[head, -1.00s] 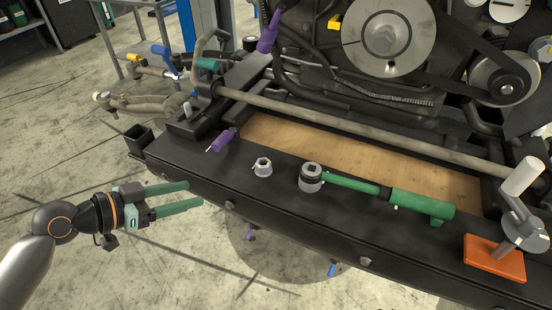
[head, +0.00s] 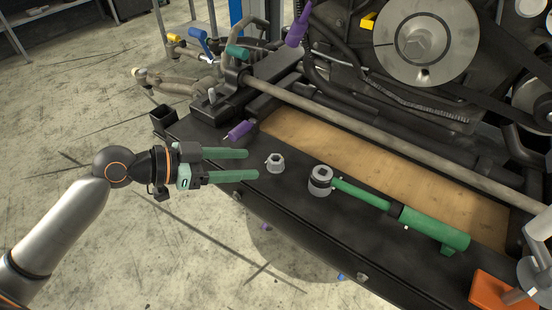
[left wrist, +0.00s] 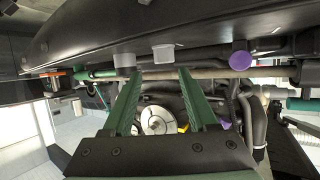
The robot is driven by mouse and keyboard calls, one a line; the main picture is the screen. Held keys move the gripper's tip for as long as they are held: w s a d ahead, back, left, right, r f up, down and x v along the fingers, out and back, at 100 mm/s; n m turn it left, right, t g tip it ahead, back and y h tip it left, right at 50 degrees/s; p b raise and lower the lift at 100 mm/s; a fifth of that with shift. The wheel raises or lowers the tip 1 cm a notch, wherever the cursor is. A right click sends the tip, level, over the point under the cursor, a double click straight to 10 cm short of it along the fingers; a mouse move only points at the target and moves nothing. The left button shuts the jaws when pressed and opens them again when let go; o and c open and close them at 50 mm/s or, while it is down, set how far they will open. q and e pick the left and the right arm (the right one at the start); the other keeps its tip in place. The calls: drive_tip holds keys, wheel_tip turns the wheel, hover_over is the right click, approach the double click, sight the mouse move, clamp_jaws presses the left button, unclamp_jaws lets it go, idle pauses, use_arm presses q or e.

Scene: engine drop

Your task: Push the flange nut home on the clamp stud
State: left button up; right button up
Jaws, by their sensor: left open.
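The flange nut (head: 275,163) is a small grey hex nut with a wider base. It sits on the black front beam (head: 300,200) and also shows at the top of the left wrist view (left wrist: 163,53). My left gripper (head: 252,164) has green fingers, spread apart and empty. Their tips are just left of the nut in the head view, pointing toward it. In the left wrist view the nut appears beyond the fingertips, between them. A small pale pin (head: 212,96) stands on the black block at left; I cannot tell whether it is the clamp stud.
A green-handled tool with a grey socket head (head: 320,181) lies on the beam right of the nut. A purple-handled part (head: 238,131) sticks out behind the fingers. An orange block (head: 492,290) is at lower right. Pipes and the engine pulley (head: 426,42) stand behind.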

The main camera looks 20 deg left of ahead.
sight(271, 162)
use_arm(q)
drive_tip(key=shift+x, duration=1.15)
drive_tip(key=p+x, duration=0.1)
drive_tip(key=x, duration=0.3)
drive_tip(key=shift+w+d+p, duration=0.2)
drive_tip(key=shift+w+p, duration=0.1)
drive_tip(key=shift+w, duration=0.05)
drive_tip(key=shift+w+d+f, duration=0.1)
drive_tip(key=shift+d+f, duration=0.05)
drive_tip(key=shift+f, duration=0.1)
drive_tip(key=shift+c, duration=0.3)
clamp_jaws()
